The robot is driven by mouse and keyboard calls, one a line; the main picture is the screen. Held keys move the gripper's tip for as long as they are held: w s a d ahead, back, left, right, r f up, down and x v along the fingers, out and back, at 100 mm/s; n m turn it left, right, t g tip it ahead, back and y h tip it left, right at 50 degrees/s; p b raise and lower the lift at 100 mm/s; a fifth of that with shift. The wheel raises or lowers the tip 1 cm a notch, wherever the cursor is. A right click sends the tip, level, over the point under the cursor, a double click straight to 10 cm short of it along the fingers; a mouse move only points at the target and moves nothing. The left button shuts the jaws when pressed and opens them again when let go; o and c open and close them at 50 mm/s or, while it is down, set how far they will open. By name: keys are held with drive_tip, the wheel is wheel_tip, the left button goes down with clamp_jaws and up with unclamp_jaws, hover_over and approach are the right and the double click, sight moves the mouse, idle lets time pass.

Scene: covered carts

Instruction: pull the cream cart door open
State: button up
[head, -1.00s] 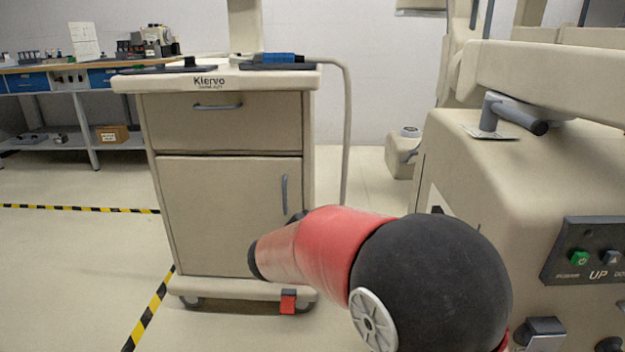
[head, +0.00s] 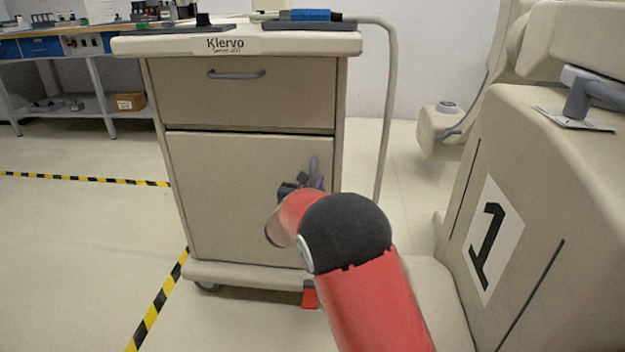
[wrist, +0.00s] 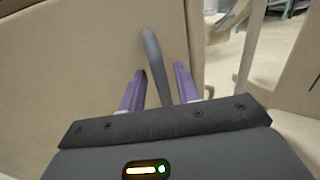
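The cream cart (head: 251,45) stands ahead, with a drawer above and a door (head: 235,185) below. The door is shut flush with the cart front. Its grey vertical handle (head: 314,168) is near the door's right edge; it also shows in the wrist view (wrist: 154,62). My gripper (head: 302,184) is at the handle, partly hidden by my red and black arm in the head view. In the wrist view my gripper (wrist: 158,88) has its two purple fingers apart, one on each side of the handle. Gaps show between the fingers and the handle.
A large cream machine (head: 540,160) marked "1" stands close on the right. The cart's hose-like rail (head: 388,110) curves down at its right side. A workbench (head: 75,60) is at the back left. Floor on the left is clear, with striped tape (head: 155,310).

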drive_tip(key=shift+w+d, duration=0.15)
drive_tip(key=shift+w, duration=0.35)
drive_tip(key=shift+c, duration=0.4)
clamp_jaws()
